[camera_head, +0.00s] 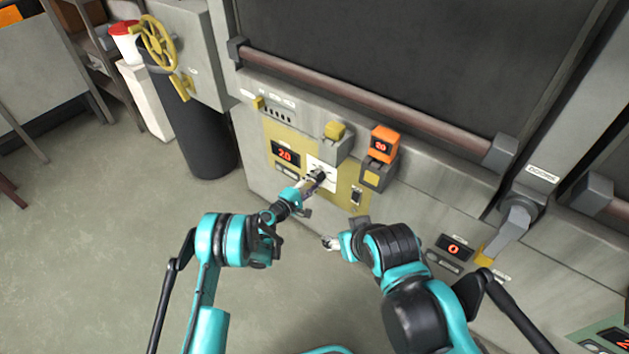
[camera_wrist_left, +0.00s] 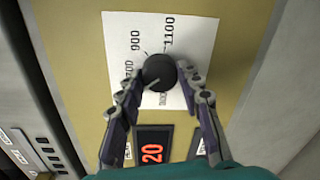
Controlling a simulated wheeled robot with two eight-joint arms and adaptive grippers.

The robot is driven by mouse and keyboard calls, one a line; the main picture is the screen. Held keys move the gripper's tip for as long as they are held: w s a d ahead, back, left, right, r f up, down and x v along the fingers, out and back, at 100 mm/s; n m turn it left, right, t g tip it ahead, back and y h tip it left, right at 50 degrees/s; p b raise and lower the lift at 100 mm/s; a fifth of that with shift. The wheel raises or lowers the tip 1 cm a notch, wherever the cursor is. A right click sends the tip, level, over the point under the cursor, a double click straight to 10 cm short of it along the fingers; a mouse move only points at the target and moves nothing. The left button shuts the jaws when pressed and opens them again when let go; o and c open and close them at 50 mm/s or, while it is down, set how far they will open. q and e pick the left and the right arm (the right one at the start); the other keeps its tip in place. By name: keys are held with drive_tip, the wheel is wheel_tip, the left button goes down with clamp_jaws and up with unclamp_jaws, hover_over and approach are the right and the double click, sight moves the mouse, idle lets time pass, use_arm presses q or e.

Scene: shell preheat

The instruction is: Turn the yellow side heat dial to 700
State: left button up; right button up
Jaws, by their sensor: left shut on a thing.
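The heat dial (camera_wrist_left: 158,73) is a round black knob on a white label (camera_wrist_left: 199,34) on a yellow panel. In the left wrist view the label shows 700, 900 and 1100, with a lower number partly hidden. A pale line on the knob runs toward its lower left, near the lower numbers; its exact reading is unclear. My left gripper (camera_wrist_left: 160,76) is shut on the dial, one finger on each side. In the head view the left gripper (camera_head: 313,184) reaches the panel and partly covers the dial. My right gripper (camera_head: 344,236) hangs apart from the panel, its jaw opening unclear.
A grey lever (camera_head: 515,222) stands right; a yellow handwheel (camera_head: 157,43) is upper left. Floor at left is clear.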

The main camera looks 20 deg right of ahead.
use_arm(q)
drive_tip(key=m, duration=0.3)
drive_tip(key=shift+s+d+m+t+y, duration=0.1)
drive_tip(key=shift+m+t+y, duration=0.2)
drive_tip(key=shift+m, duration=1.5)
drive_tip(key=o, duration=1.2)
drive_tip(key=shift+c, duration=0.2)
drive_tip(key=shift+r, duration=5.05)
